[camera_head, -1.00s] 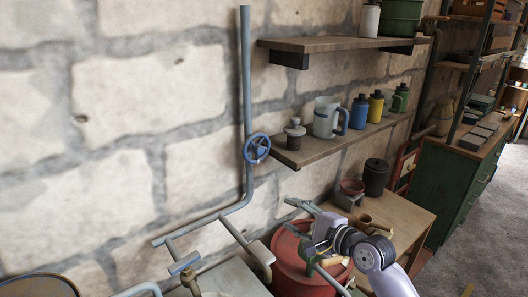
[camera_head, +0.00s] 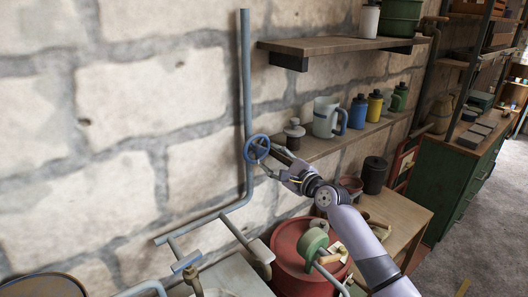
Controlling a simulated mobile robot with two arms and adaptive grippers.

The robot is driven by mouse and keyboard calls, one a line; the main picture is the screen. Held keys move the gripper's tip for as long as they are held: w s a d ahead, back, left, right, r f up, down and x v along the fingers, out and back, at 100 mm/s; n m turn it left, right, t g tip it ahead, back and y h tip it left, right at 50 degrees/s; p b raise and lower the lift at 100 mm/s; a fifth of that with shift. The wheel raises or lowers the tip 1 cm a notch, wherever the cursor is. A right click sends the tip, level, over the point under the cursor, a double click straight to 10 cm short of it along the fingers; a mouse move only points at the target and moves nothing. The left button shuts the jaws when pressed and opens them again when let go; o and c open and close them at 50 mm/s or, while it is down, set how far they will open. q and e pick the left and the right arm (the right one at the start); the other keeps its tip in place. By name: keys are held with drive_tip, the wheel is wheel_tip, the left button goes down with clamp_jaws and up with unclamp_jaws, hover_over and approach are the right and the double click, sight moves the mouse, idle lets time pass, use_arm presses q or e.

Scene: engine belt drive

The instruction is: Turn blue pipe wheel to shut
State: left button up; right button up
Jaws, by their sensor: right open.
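The blue pipe wheel (camera_head: 249,152) is on the blue-grey pipe (camera_head: 247,80) that runs up the stone wall. My right gripper (camera_head: 268,158) has its fingers at the right side of the wheel, with its arm coming in from the lower right. The fingers look spread and overlap the wheel's right rim in the view; I cannot tell whether they touch it. My left gripper is not in view.
A wooden shelf (camera_head: 318,146) with a mug (camera_head: 325,117) and several bottles is close to the right of the wheel. A red barrel (camera_head: 288,246) stands below my right arm. The wall left of the pipe is clear.

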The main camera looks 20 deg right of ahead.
sight(261, 152)
drive_tip(key=shift+x, duration=2.35)
drive_tip(key=shift+c, duration=0.3)
clamp_jaws()
